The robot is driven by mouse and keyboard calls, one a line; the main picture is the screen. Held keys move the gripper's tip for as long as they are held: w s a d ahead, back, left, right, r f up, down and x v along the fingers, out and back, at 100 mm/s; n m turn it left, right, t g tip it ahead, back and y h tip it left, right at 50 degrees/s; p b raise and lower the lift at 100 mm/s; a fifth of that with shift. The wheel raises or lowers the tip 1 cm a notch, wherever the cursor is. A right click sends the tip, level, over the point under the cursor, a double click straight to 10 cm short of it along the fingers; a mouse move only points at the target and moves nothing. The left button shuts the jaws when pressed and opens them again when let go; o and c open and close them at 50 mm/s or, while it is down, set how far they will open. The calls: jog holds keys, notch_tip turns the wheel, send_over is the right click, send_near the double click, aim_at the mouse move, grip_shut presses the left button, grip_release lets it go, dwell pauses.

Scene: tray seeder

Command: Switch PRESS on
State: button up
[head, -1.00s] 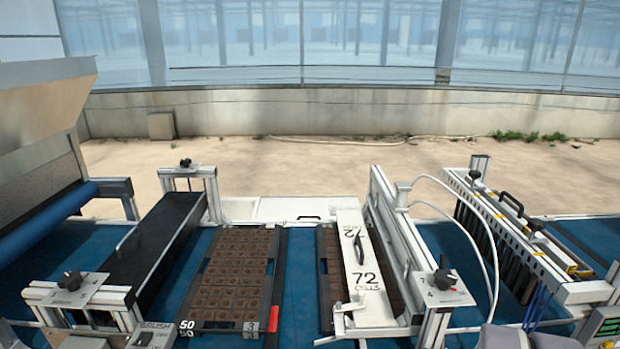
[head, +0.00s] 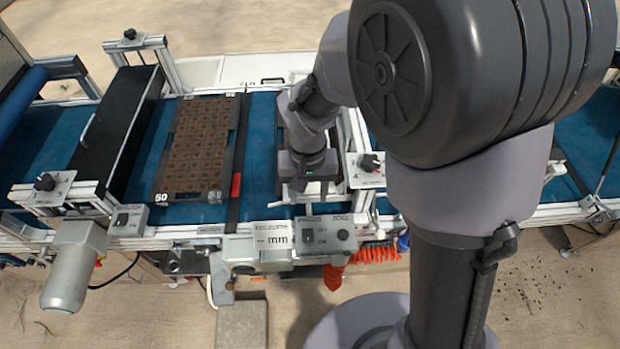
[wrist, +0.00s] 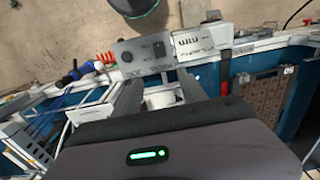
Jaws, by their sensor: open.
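The control panel (head: 326,228) is a grey box on the near rail of the line, beside the display marked mm (head: 278,240). It carries a small dark switch (head: 307,236) with OFF and ON marks and a round knob (head: 343,235). I cannot read PRESS on it or tell the switch's position. The wrist view shows the panel (wrist: 142,60) upside down, with the switch (wrist: 160,50) right of the knob. My gripper (head: 303,180) is over the belt beyond the panel, apart from it. Its open, empty fingers (wrist: 172,88) point towards the panel in the wrist view.
A BRUSH switch box (head: 129,219) stands left on the near rail. A filled tray (head: 196,150) lies on the blue belt. A dial post (head: 368,165) stands right of my gripper, and a grey motor (head: 72,270) juts out at left. The near floor is mostly clear.

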aim_at(308, 231)
notch_tip(308, 231, down, 17)
jog(key=b, duration=0.4)
jog(key=shift+a+f, duration=0.1)
jog(key=shift+f, duration=0.05)
grip_shut()
